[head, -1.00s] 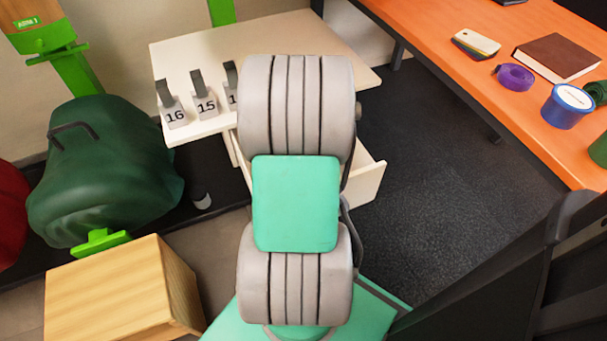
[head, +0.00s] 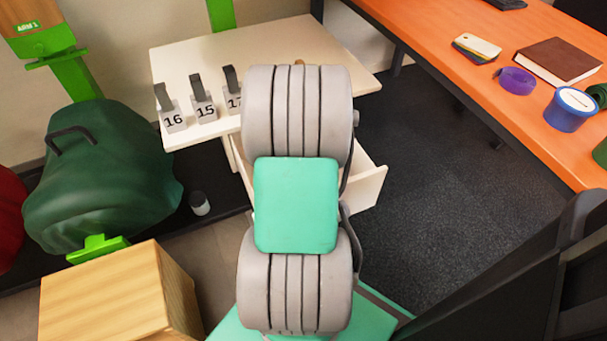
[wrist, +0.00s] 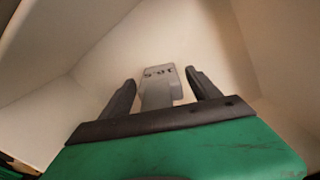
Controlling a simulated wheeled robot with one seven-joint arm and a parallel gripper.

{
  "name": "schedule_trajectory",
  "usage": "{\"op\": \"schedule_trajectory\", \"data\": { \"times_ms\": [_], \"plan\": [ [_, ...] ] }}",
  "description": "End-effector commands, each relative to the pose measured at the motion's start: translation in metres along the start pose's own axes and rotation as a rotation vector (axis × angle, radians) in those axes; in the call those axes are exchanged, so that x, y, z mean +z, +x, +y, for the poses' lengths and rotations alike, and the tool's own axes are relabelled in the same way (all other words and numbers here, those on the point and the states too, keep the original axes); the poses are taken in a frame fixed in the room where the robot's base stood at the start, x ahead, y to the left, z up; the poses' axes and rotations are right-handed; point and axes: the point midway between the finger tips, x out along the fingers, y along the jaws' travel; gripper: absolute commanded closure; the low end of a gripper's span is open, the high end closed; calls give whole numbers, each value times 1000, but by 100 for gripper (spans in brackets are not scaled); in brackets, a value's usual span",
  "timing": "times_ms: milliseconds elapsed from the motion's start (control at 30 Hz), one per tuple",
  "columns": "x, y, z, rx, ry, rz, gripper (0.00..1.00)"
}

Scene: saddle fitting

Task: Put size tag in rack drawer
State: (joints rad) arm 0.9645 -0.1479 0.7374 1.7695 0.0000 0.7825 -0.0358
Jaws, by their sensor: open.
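A grey size tag (wrist: 158,88), with dark print that seems to read 16.5 upside down, is in the pale drawer in the wrist view. My gripper (wrist: 160,87) is open, with one dark finger on each side of the tag and a gap visible on the right. I cannot tell whether the left finger touches it. The rack drawer (head: 370,188) stands pulled out under the white rack top in the head view. My arm hides most of its inside, my gripper and the tag there.
Tags 16 (head: 172,120), 15 (head: 205,109) and a partly covered 17 (head: 235,100) stand on the rack top (head: 300,42). An orange desk (head: 440,22) is at right. A covered green saddle (head: 100,175) and a wooden box (head: 110,295) are at left.

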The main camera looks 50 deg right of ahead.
Motion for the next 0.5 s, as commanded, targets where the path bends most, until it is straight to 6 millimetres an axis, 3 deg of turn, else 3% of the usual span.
{"op": "schedule_trajectory", "data": {
  "times_ms": [167, 500],
  "plan": [
    [-1, -20, 0, 0, 0, 2, 29],
    [-1, -104, 0, 0, 0, 3, 29]
  ]
}}
